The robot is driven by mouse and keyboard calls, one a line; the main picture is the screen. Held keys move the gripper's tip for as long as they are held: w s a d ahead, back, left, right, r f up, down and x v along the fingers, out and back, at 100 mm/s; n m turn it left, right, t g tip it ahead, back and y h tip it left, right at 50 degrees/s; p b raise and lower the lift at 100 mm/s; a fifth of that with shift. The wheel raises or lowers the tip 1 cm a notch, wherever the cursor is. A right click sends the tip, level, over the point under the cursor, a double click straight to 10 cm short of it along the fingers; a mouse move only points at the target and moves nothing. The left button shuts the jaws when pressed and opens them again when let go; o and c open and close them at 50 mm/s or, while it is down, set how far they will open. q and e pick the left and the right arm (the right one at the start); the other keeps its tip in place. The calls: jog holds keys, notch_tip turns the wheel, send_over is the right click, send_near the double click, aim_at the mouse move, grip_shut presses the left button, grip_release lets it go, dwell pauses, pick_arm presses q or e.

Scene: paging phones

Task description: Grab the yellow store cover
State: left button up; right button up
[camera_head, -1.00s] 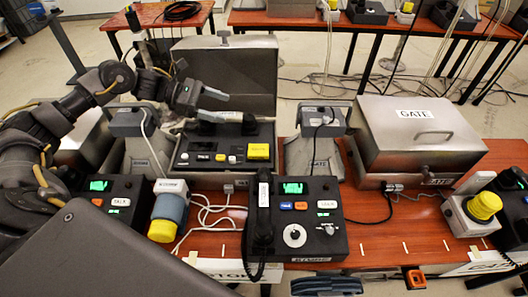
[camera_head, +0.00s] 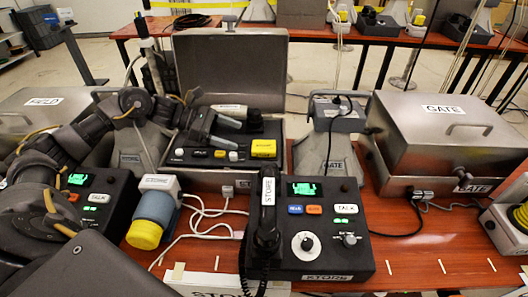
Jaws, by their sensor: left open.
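A yellow cap (camera_head: 144,235) sits on the end of a blue-grey cylinder (camera_head: 155,207), in front of a small white labelled box (camera_head: 160,185) left of the store phone (camera_head: 313,235). A second yellow piece, a block (camera_head: 263,148), lies on the black panel of the open grey case (camera_head: 230,72) behind. I cannot tell for sure which of the two is the store cover. My left gripper (camera_head: 236,134) is open and empty over that panel, left of the yellow block and apart from it. It hides part of the panel. My right gripper is not in view.
The store handset (camera_head: 268,220) rests at the left of its phone. White cables (camera_head: 205,212) lie between the cylinder and phone. A closed GATE case (camera_head: 450,150) stands at right, a grey GATE stand (camera_head: 325,150) behind the phone, and another phone (camera_head: 100,200) at left.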

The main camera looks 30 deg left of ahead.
aim_at(265, 145)
pick_arm(q)
jog(key=x, duration=0.5)
jog(key=shift+p, duration=0.4)
jog(key=p+x, duration=0.1)
jog(key=x, duration=0.3)
jog(key=shift+d+p, duration=0.3)
jog(key=shift+w+d+f, duration=0.15)
jog(key=shift+d+f, duration=0.15)
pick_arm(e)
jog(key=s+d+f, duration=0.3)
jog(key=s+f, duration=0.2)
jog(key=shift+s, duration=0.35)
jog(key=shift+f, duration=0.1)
pick_arm(q)
jog(key=c, duration=1.1)
jog(key=shift+r, duration=0.1)
